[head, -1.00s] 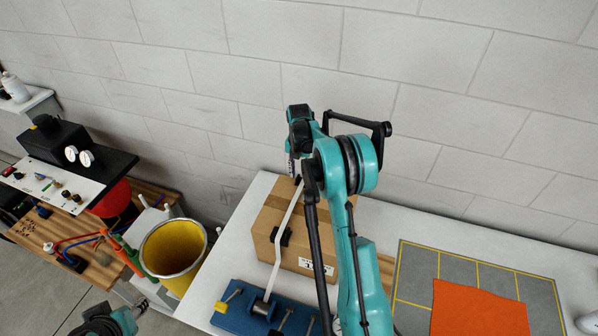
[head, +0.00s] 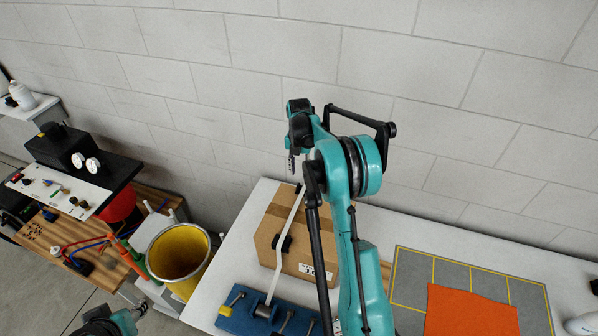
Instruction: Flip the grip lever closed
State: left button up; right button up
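A long pale lever (head: 287,247) rises from a blue fixture (head: 240,313) on the white table. It stands steeply, leaning a little right, in front of a cardboard box (head: 264,233). A dark grip is at its upper end. My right arm reaches up from the bottom of the view. My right gripper (head: 293,166) hangs just above the lever's upper end, small and partly hidden by the arm. I cannot tell whether it touches the lever or how its fingers stand. Part of my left arm, with its gripper end (head: 138,309), shows at the bottom left; its fingers are unclear.
A yellow-lined bucket (head: 178,254) stands left of the table. A control panel (head: 62,190) and a wooden bench (head: 128,258) are farther left. An orange sheet (head: 468,312) lies on a grey, yellow-lined mat (head: 412,262) at right. A block wall closes the back.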

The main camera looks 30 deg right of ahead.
aim_at(227, 311)
jog(key=k+j, duration=0.75)
jog(key=k, duration=0.05)
